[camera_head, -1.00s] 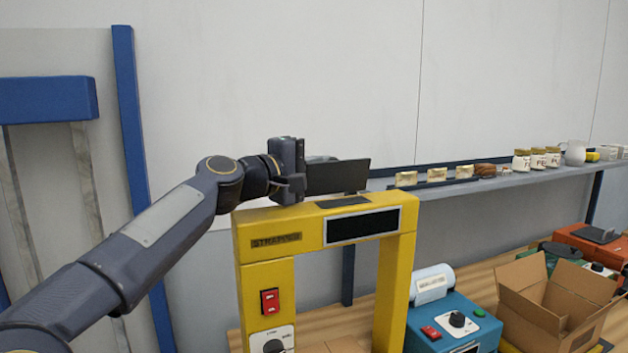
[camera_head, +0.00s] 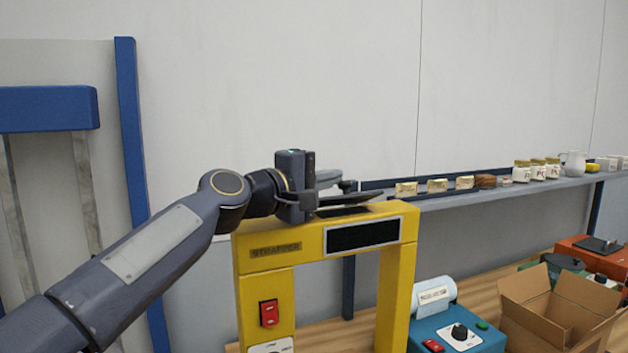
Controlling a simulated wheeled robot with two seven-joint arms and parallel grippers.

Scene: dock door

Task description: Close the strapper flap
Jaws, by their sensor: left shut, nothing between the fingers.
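The yellow strapper (camera_head: 264,226) is a tall arch with a black window on its front. Its dark flap (camera_head: 358,199) is on top, tilted at a low angle with its right end raised a little. A dark opening (camera_head: 343,212) shows just under the flap. My left gripper (camera_head: 346,186) is shut and empty, right above and behind the flap. I cannot tell whether its fingertips touch the flap, as the flap hides part of them. My right gripper is not in view.
A shelf (camera_head: 437,200) with jars and small blocks runs along the wall behind. A teal device (camera_head: 450,322) and an open cardboard box (camera_head: 545,325) stand on the wooden bench to the right. Blue posts (camera_head: 139,150) stand at the left.

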